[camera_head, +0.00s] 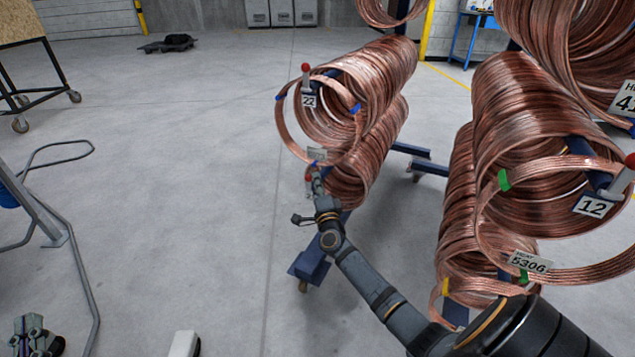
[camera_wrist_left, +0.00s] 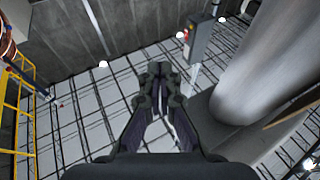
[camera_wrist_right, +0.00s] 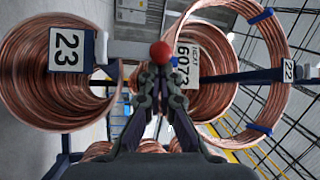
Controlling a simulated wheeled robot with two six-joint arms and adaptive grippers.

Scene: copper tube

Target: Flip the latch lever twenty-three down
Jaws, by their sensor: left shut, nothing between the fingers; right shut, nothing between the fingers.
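The lever with a red ball (camera_wrist_right: 162,53) next to the plate marked 23 (camera_wrist_right: 67,48) shows in the right wrist view. Its grey pivot (camera_wrist_right: 101,48) is beside the plate, and it appears to point up toward the upper coil. In the head view its red ball (camera_head: 308,178) shows small beside my right gripper (camera_head: 316,176). My right gripper (camera_wrist_right: 162,85) is shut and empty, its fingertips at the ball; I cannot tell whether they touch. My left gripper (camera_head: 35,326) is shut and empty at the lower left, far from the rack; it also shows in the left wrist view (camera_wrist_left: 158,75).
The upper coil (camera_head: 375,75) has plate 22 (camera_head: 309,101) and a red-ball lever (camera_head: 305,68) standing up. A plate marked 6079 (camera_wrist_right: 187,65) hangs close to my right fingers. Coils with plate 12 (camera_head: 593,206) stand near my right arm.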

